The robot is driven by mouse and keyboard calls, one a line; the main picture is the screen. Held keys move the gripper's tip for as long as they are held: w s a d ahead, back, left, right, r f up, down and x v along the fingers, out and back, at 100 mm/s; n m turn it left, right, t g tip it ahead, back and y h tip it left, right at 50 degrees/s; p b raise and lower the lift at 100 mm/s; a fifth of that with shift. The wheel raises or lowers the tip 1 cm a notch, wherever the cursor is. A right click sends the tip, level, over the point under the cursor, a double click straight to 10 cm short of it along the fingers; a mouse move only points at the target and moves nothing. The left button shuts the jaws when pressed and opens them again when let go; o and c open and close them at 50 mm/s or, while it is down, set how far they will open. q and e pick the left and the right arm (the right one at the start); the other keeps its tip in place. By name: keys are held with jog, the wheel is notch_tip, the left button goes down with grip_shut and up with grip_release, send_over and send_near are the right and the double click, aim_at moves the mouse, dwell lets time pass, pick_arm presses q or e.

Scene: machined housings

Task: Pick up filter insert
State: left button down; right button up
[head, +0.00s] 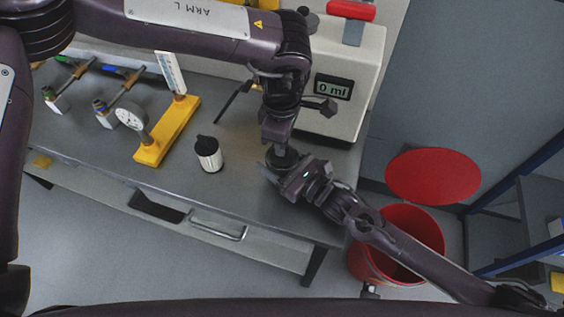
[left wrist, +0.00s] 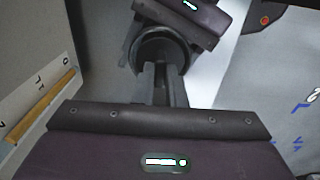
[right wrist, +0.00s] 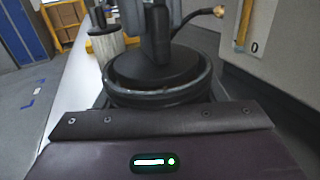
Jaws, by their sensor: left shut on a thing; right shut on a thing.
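The filter insert (head: 209,154), a pale cylinder with a black top, stands upright on the grey bench, left of both grippers. In the right wrist view it looks ribbed (right wrist: 106,46). My left gripper (head: 279,142) points down and is shut on the top of a black round housing (right wrist: 155,92). My right gripper (head: 284,172) is shut on the housing's body from the side. The left wrist view shows the housing's round rim (left wrist: 160,48) around the left fingers. The arms largely hide the housing in the head view. Neither gripper touches the insert.
A yellow stand with a dial gauge (head: 131,117) is left of the insert. A white machine reading "0 ml" (head: 347,110) stands behind the grippers. A red bin (head: 368,264) is on the floor at right. The bench front near the insert is clear.

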jog(key=o, duration=1.1)
pick_arm(q)
notch_tip(320, 180, up, 10)
pick_arm(e)
jog(key=shift+d, duration=0.1)
jog(key=v, duration=1.1)
jog(key=shift+s+d, duration=0.25)
jog(key=shift+s, duration=0.1)
